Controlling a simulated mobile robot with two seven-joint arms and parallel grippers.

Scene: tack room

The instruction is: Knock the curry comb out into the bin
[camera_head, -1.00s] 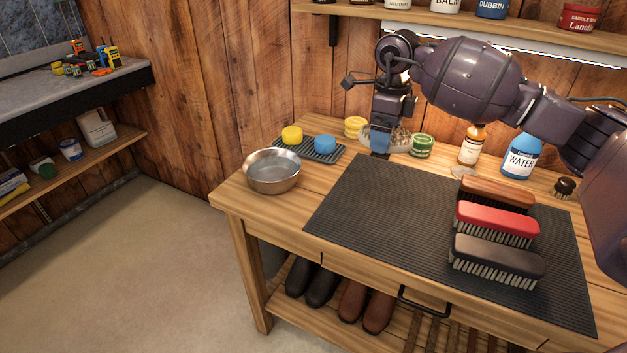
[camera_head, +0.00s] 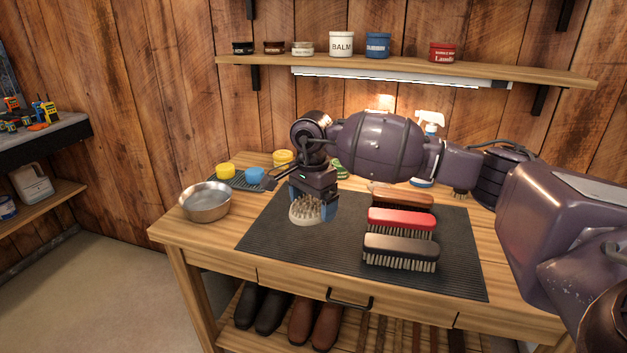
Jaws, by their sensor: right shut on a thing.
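The curry comb (camera_head: 304,211) is a pale oval with short teeth facing outward. My right gripper (camera_head: 312,204) is shut on it, with one blue finger at each side, and holds it over the left part of the dark ribbed mat (camera_head: 275,228). The gripper body hides the comb's upper part. No bin is recognisable in view; a round metal bowl (camera_head: 206,203) stands on the bench to the left of the comb. My left gripper is not in view.
Three brushes, brown (camera_head: 401,196), red (camera_head: 402,222) and black (camera_head: 400,252), lie on the mat to the right. A small tray (camera_head: 240,183) holds yellow and blue sponges behind the bowl. Tins and a spray bottle (camera_head: 428,125) stand at the back. The mat's front left is clear.

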